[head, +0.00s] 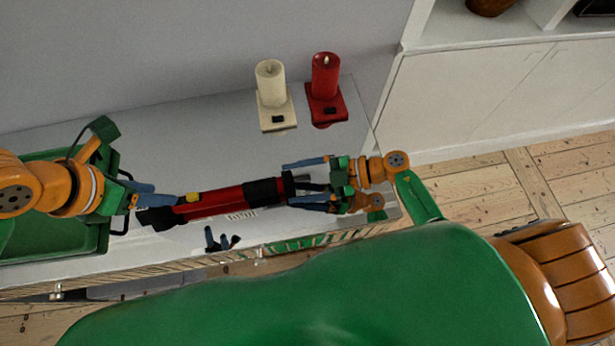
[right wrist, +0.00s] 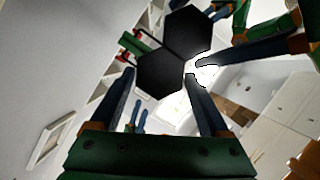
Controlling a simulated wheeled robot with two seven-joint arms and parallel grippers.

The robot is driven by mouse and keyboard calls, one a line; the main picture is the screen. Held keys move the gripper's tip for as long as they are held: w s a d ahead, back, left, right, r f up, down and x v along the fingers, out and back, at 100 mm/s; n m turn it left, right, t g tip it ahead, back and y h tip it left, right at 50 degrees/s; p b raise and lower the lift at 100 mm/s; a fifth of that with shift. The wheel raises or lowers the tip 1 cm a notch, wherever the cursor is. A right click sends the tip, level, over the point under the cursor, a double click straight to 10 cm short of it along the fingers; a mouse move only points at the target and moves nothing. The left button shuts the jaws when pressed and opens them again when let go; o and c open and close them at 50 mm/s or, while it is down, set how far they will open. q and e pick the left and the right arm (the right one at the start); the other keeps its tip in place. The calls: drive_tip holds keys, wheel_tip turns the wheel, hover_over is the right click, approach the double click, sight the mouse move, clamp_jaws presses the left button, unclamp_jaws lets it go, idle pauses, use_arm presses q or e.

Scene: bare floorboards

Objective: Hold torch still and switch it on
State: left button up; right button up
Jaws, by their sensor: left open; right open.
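The red torch (head: 225,201) with black ends lies lengthwise across the white surface in the head view, with a yellow switch (head: 193,197) near its left end. My left gripper (head: 152,208) is open at the torch's left end, one blue finger along its upper side; I cannot tell whether it touches. My right gripper (head: 305,182) is open at the right end, its fingers above and below that end. The right wrist view shows a black hexagonal torch end (right wrist: 165,72) ahead, between the spread fingers.
A cream candle (head: 270,85) and a red candle (head: 325,77) stand on small stands behind the torch. A green tray (head: 60,240) lies at left, partly under my left arm. White cabinets (head: 480,100) stand at right.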

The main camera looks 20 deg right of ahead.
clamp_jaws()
use_arm(q)
drive_tip(key=c, duration=0.7)
drive_tip(key=shift+d, duration=0.1)
clamp_jaws()
drive_tip(key=w+d+n+g, duration=0.1)
drive_tip(key=d+n, duration=0.1)
drive_tip(key=n, duration=1)
drive_tip(key=w+d+n+g+h, duration=0.1)
drive_tip(key=w+d+n+g, duration=0.1)
drive_tip(key=n, duration=1.1)
drive_tip(key=shift+d+r, duration=0.35)
drive_tip(key=shift+d, duration=0.25)
